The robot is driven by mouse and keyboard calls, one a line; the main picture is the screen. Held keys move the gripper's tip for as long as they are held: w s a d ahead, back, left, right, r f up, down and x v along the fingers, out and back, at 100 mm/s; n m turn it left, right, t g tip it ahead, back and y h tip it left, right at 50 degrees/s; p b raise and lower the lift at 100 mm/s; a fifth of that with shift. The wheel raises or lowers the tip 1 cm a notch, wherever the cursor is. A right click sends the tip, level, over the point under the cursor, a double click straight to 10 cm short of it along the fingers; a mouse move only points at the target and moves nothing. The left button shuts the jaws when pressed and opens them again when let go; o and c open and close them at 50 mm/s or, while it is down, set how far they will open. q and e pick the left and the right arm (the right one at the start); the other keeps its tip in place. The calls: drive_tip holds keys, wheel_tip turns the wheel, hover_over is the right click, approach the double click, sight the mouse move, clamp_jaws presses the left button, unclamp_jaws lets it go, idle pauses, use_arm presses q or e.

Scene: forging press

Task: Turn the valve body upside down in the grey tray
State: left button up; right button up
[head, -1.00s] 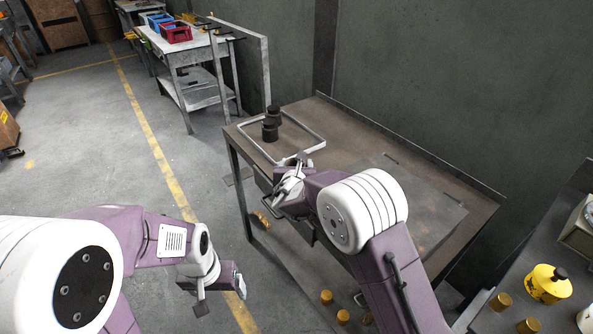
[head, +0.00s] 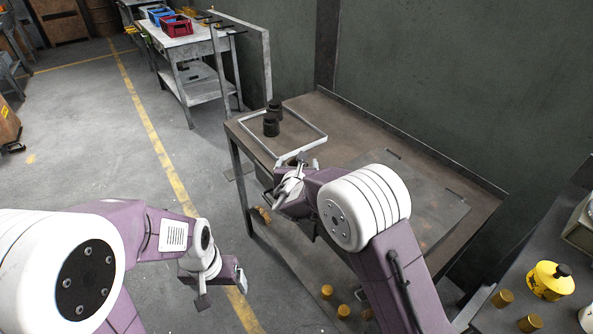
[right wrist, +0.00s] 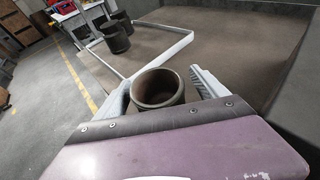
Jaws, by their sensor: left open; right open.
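The grey tray (head: 322,137) is a thin-rimmed frame on the brown table, also in the right wrist view (right wrist: 172,50). Two dark cylindrical parts stand upright in it, a front one (head: 271,126) and a rear one (head: 274,107). In the right wrist view, a dark hollow cylinder (right wrist: 158,90) with its open end showing sits between the fingers of my open right gripper (right wrist: 160,90), by the tray's near corner. I cannot tell whether the fingers touch it, or which part is the valve body. My left gripper (head: 222,291) is open and empty over the floor, left of the table.
A bench with red (head: 177,25) and blue bins stands at the far left. A yellow can (head: 549,281) and several yellow cylinders are at the lower right.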

drive_tip(key=v, duration=1)
drive_tip(key=shift+s+r, duration=0.15)
drive_tip(key=shift+s, duration=0.05)
drive_tip(key=shift+p, duration=0.3)
